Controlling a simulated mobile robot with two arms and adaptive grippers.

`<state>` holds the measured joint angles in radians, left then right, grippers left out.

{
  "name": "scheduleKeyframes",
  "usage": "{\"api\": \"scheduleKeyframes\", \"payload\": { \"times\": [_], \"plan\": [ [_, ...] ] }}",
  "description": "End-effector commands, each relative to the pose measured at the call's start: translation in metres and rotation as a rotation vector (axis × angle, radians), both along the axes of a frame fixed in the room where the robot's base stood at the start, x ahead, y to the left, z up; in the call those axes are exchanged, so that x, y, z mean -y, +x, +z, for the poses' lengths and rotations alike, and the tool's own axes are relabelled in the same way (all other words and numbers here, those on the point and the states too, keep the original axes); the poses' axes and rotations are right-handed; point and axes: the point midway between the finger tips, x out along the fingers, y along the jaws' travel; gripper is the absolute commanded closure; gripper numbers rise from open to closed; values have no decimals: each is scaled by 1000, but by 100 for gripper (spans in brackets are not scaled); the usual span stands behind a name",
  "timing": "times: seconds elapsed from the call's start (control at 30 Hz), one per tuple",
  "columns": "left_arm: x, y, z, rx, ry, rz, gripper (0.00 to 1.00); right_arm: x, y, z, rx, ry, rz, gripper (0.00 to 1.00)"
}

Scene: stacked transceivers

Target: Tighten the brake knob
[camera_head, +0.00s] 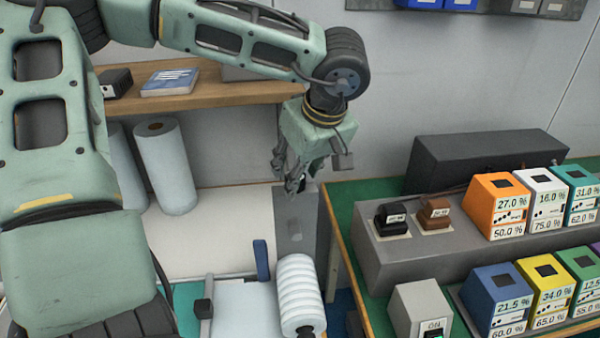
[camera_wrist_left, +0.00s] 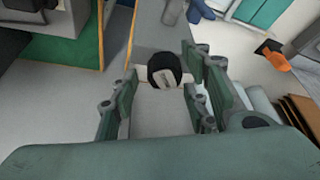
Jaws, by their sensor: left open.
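The black round knob (camera_wrist_left: 165,70) with a pale mark on its face shows in the left wrist view. I take it for the brake knob. It sits at a pale grey block or post, in the gap between my left gripper's (camera_wrist_left: 160,78) fingers. The fingers are open on both sides of it, and I cannot tell whether they touch it. In the head view, my left gripper (camera_head: 296,182) points down over a grey box-like post (camera_head: 298,225), and the knob is hidden there. My right gripper is out of view.
A white roll (camera_head: 300,292) and a blue upright piece (camera_head: 261,260) stand in front of the post. A green-topped bench (camera_head: 338,200) with several coloured boxes lies to the right. Blue-white rolls (camera_head: 166,165) stand at left below a wooden shelf (camera_head: 225,92).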

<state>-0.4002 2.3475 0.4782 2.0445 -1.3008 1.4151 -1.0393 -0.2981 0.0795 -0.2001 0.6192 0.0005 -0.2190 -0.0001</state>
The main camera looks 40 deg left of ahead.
Motion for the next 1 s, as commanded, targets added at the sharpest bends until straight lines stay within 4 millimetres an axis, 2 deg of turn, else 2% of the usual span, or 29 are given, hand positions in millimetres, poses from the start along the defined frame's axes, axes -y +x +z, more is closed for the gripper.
{"api": "scheduleKeyframes", "payload": {
  "times": [0.3,0.5,0.7,1.0],
  "plan": [
    [25,-5,62,7,3,-1,57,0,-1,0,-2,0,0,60],
    [36,-8,91,4,2,0,57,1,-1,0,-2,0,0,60],
    [41,-10,101,2,2,-2,57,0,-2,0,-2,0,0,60],
    [41,-10,102,2,2,-2,57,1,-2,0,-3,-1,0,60]
  ]
}}
